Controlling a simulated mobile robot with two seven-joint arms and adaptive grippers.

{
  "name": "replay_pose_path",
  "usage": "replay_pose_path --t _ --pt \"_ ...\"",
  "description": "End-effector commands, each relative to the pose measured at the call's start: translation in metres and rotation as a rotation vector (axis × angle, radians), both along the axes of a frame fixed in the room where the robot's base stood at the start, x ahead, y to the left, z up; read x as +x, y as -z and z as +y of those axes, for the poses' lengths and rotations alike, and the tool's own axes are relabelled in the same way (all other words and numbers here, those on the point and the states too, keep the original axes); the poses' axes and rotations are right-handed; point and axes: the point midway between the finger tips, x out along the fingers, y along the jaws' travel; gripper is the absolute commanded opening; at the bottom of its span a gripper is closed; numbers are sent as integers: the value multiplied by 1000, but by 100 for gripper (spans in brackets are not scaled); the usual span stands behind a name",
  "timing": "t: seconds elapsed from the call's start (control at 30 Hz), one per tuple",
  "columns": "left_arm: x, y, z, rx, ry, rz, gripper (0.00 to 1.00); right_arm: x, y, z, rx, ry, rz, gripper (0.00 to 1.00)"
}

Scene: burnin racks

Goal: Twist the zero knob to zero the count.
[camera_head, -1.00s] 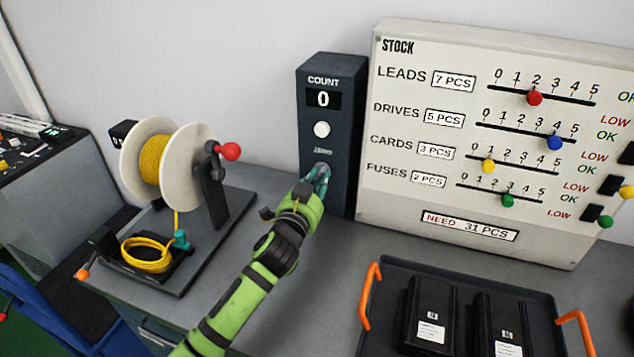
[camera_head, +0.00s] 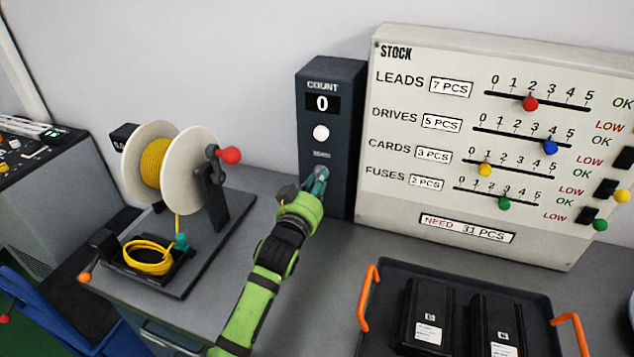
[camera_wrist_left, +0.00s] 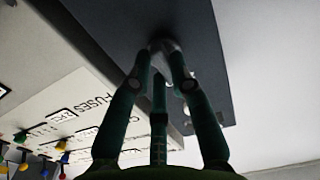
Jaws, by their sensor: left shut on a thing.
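The dark count box (camera_head: 332,76) stands against the wall, with a display (camera_head: 322,103) reading 0 and a white round button (camera_head: 321,132) below it. The zero knob is low on its front, mostly hidden by my fingers in the head view. In the left wrist view the knob (camera_wrist_left: 165,45) shows as a greyish round part between my fingertips. My left gripper (camera_head: 319,176) is shut on the knob; its teal fingers also show in the left wrist view (camera_wrist_left: 163,62). My right gripper is not in view.
The stock board (camera_head: 400,200) with coloured sliders stands just right of the count box. A cable spool stand (camera_head: 215,215) with yellow cable is at the left. A dark tray (camera_head: 385,300) with orange handles and black drives sits front right.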

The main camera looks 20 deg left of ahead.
Motion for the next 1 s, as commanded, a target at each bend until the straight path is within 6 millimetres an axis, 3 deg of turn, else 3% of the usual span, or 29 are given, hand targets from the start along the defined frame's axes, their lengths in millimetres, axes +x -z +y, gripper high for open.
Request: replay_pose_path --t 0.47,0.5,0.53,0.87,1.0 --pt "0 1 0 -17 0 2 0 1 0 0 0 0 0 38" --pt "0 1 0 -17 0 2 37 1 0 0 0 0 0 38" --pt "0 1 0 -17 0 2 45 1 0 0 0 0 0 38" --pt "-1 0 0 -14 0 1 45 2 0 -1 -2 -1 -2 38" --pt "-11 1 0 -13 0 2 45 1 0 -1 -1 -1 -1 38"
